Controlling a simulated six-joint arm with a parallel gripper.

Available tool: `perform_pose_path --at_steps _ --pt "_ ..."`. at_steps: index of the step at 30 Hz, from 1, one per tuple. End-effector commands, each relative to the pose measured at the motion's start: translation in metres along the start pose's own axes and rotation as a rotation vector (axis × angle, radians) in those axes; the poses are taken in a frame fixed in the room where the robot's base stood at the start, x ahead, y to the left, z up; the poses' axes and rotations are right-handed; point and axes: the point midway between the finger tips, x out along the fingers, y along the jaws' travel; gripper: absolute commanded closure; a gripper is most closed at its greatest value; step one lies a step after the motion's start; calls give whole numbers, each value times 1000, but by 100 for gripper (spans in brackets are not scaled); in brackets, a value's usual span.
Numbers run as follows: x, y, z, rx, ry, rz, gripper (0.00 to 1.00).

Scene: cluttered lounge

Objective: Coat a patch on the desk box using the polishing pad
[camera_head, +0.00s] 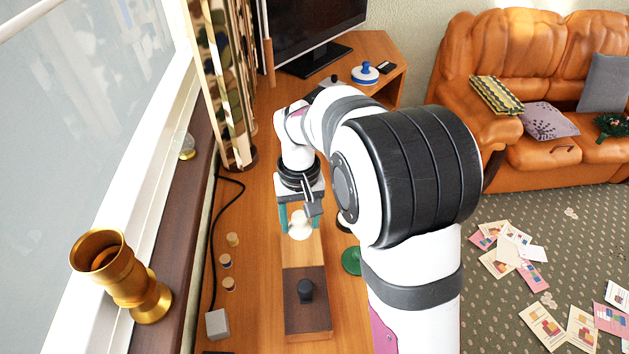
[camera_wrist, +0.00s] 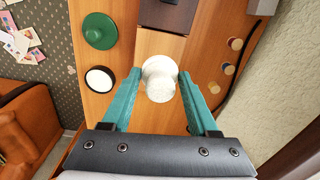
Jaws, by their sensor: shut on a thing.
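My gripper (camera_wrist: 160,72) has its teal fingers shut on a white round pad (camera_wrist: 159,84) with a knob-like top. In the head view my gripper (camera_head: 298,214) points down, with the pad (camera_head: 300,230) low over the far, light wood part of the desk box (camera_head: 303,251). I cannot tell if the pad touches the box. The near part of the box top is dark brown (camera_head: 307,318) and carries a black knob (camera_head: 305,290). In the wrist view the box (camera_wrist: 158,43) runs beyond the pad, its dark part (camera_wrist: 167,19) at the top.
A green knobbed disc (camera_head: 351,261) stands right of the box; a black-and-white disc (camera_wrist: 100,79) is near it. Several small wooden pegs (camera_head: 228,284), a grey block (camera_head: 217,323) and a black cable (camera_head: 213,260) lie left. A blue-and-white disc (camera_head: 365,73) stands far back.

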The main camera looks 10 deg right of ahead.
Motion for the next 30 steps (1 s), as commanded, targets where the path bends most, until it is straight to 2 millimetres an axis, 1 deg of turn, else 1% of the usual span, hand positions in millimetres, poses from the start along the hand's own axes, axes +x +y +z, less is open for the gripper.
perform_pose_path --at_steps 8,27,28,30 --pt "14 0 0 -1 -1 0 84" --pt "71 2 0 0 -2 0 84" --pt "72 2 0 -1 -2 1 84" --pt "69 2 -8 0 3 0 84"
